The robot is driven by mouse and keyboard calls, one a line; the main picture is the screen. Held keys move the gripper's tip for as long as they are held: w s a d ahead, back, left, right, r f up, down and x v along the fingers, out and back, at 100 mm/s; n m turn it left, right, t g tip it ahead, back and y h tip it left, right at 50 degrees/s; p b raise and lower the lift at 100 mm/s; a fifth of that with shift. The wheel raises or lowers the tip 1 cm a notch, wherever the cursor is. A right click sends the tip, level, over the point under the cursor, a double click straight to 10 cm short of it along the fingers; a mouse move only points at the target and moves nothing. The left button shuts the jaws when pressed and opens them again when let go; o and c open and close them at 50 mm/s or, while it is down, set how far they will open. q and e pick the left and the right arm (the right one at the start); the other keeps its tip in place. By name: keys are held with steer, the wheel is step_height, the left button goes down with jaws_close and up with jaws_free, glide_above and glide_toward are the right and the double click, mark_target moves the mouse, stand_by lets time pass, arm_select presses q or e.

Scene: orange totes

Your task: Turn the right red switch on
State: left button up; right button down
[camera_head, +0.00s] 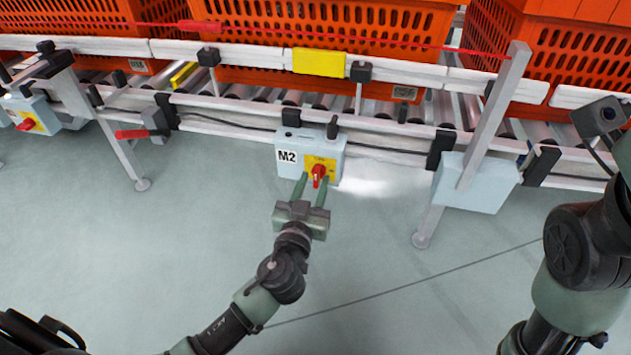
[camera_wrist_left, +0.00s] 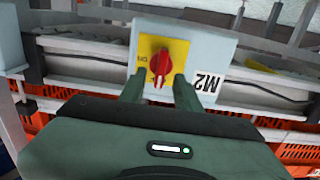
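The right red switch (camera_head: 318,172) is a red rotary knob on a yellow plate, on the light-blue box marked M2 (camera_head: 288,143). The switch also shows in the left wrist view (camera_wrist_left: 160,66), with the box (camera_wrist_left: 205,50) around it. My left gripper (camera_head: 313,180) is open, its two fingers pointing at the box on either side of the knob. In the left wrist view the fingertips (camera_wrist_left: 158,82) lie just below and beside the knob; I cannot tell whether they touch it. A second red switch (camera_head: 26,124) is on a box at the far left. My right gripper is not in view.
A roller conveyor (camera_head: 385,128) with white rails runs across the back and carries orange totes (camera_head: 330,30). A light-blue box (camera_head: 478,183) and a support leg (camera_head: 430,222) stand right of the M2 box. The grey floor in front is open.

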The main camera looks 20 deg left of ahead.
arm_select(q)
steer(key=shift+w, duration=0.7)
jaws_close()
